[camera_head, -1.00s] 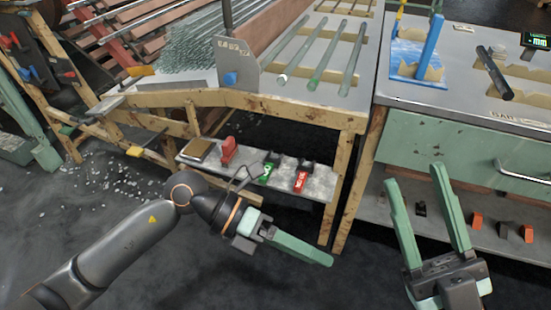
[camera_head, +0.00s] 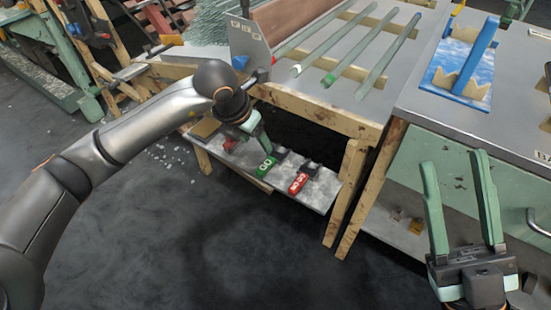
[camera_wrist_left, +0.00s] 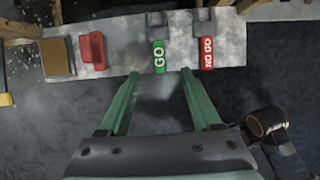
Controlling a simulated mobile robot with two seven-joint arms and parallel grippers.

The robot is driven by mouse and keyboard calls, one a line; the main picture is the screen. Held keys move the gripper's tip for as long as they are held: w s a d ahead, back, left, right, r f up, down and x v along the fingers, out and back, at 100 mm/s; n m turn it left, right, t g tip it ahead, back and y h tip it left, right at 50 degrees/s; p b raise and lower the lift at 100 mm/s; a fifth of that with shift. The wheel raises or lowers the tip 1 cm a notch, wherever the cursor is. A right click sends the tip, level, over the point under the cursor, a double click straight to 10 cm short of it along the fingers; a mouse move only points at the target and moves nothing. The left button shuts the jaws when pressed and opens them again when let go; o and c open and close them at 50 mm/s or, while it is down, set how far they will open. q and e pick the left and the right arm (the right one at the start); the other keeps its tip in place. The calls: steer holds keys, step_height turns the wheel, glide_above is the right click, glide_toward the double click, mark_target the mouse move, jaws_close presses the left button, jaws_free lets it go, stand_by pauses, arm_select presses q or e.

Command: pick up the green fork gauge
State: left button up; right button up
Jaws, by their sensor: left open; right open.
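The green fork gauge (camera_head: 265,165), marked GO, lies on the low shelf (camera_head: 320,196) under the bench. In the left wrist view the green fork gauge (camera_wrist_left: 159,57) is just beyond the fingertips, roughly centred between them. My left gripper (camera_wrist_left: 158,80) is open and empty, pointing toward the shelf's front edge. In the head view my left gripper (camera_head: 262,142) is at the shelf near the green gauge, and its fingers partly overlap each other. My right gripper (camera_head: 457,170) is open and empty in front of the green cabinet at the right.
A red NO GO gauge (camera_wrist_left: 207,53) lies right of the green one. A red block (camera_wrist_left: 93,50) and a brownish square pad (camera_wrist_left: 57,58) are on its left. The bench top with glass tubes (camera_head: 345,50) and its wooden legs (camera_head: 350,190) stand close by.

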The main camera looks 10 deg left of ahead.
arm_select(q)
steer(key=b, duration=0.2)
glide_above(268, 162)
steer(key=s, duration=0.2)
steer(key=f, duration=0.6)
steer(key=shift+s+a+f, duration=0.2)
steer(key=shift+a+f, duration=0.1)
steer(key=shift+a, duration=0.1)
steer(key=b+x, duration=0.2)
steer(key=x, duration=0.3)
steer(key=shift+w, duration=0.1)
arm_select(e)
steer(key=shift+m, duration=0.4)
steer(key=f, duration=0.5)
steer(key=shift+a, duration=0.3)
arm_select(q)
steer(key=shift+f+b, duration=0.3)
steer(key=shift+b, duration=0.1)
steer(key=shift+c, duration=0.3)
jaws_close()
